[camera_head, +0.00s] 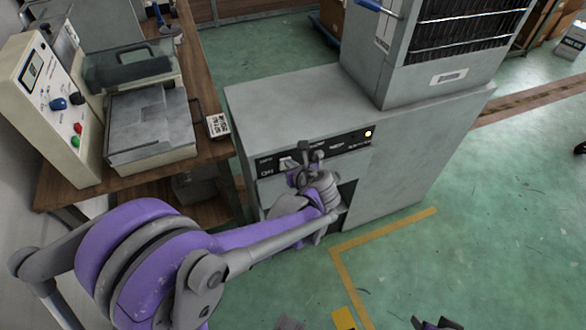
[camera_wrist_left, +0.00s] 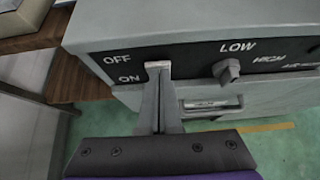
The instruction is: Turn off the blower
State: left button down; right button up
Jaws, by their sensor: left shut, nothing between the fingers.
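The blower is a large grey cabinet (camera_head: 405,165) with a black control strip on its front. A small pale switch (camera_wrist_left: 157,65) sits beside the OFF and ON labels on the strip; it also shows in the head view (camera_head: 286,163). My left gripper (camera_wrist_left: 161,82) is shut and empty, its fingertips close in front of the switch and partly covering it. I cannot tell whether they touch. In the head view the left gripper (camera_head: 303,160) is at the strip. The switch's exact position is unclear.
A grey knob (camera_wrist_left: 227,70) sits right of the switch, under LOW. A yellow light (camera_head: 368,134) glows at the strip's right end. A wooden bench (camera_head: 190,170) with a control box (camera_head: 45,90) stands close at left. Green floor at right is open.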

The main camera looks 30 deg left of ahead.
pick_arm(q)
jog(key=shift+w+a+r+g+h+p, duration=0.5)
jog(key=shift+a+r+g+h+p, duration=0.15)
jog(key=shift+p, duration=0.25)
jog(key=shift+f, duration=0.35)
jog(key=shift+r, duration=0.1)
jog(key=shift+r+p, duration=0.5)
jog(key=shift+r, duration=0.25)
jog(key=shift+d, duration=0.1)
